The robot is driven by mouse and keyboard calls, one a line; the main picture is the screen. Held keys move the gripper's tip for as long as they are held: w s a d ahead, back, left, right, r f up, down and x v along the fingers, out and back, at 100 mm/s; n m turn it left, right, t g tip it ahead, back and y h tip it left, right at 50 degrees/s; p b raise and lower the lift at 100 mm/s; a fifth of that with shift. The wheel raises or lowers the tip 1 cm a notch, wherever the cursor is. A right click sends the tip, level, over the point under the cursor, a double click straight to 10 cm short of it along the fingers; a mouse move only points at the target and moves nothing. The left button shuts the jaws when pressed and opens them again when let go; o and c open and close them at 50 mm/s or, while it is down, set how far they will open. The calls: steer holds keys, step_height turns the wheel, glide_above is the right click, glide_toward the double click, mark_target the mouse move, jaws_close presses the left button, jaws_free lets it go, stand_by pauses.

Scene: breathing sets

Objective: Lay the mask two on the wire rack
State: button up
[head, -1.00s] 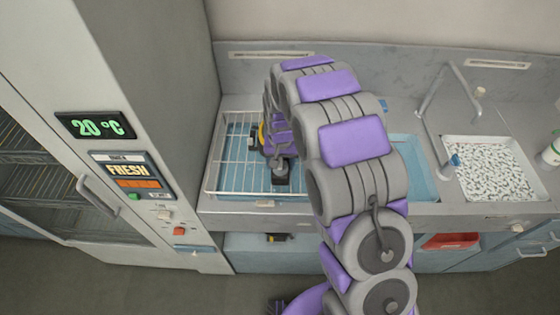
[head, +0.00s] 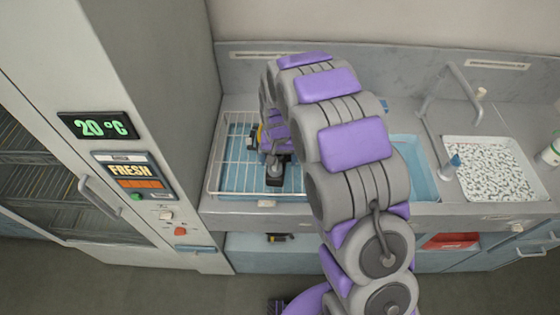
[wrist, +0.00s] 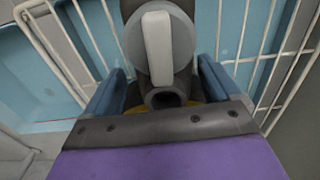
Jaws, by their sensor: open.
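The mask (head: 276,174), dark grey and black, is on the white wire rack (head: 228,190), towards the rack's right part. In the wrist view, the mask (wrist: 160,45) shows a round grey front with a pale bar and a dark round port. My gripper (head: 274,140) is just behind it in the head view. In the wrist view, my gripper's open blue fingers (wrist: 160,88) stand one on each side of the mask. Some yellow shows behind the gripper and low between the fingers. I cannot tell whether the fingers touch the mask. My arm hides the rack's right end.
A tall cabinet with a 20 °C display (head: 98,125) stands close on the left. To the right are a blue basin (head: 418,180), a tap (head: 440,95) and a tray of white pellets (head: 490,165). A red container (head: 450,241) sits below the counter.

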steer(key=r, duration=0.2)
steer(key=a+r, duration=0.1)
steer(key=r, duration=0.2)
steer(key=shift+a+r, duration=0.2)
steer(key=shift+r, duration=0.15)
steer(key=r, duration=0.1)
steer(key=d+r, duration=0.1)
steer(key=r, duration=0.1)
steer(key=shift+d+r+p, duration=0.1)
steer(key=shift+r+p, duration=0.2)
steer(key=shift+p, duration=0.05)
steer(key=shift+d+r, duration=0.25)
steer(key=shift+r, duration=0.15)
steer(key=shift+s+a, duration=0.1)
steer(key=shift+a, duration=0.1)
steer(key=s+d+r, duration=0.5)
steer(key=s, duration=0.4)
steer(key=s+d+r, duration=0.5)
steer(key=s, duration=0.4)
steer(key=s+d+g, duration=0.1)
steer(key=s+d, duration=0.1)
steer(key=s, duration=0.7)
steer(key=s+d, duration=0.1)
steer(key=s, duration=0.8)
steer(key=shift+s+d+r+g, duration=0.15)
steer(key=shift+s+d+g, duration=0.25)
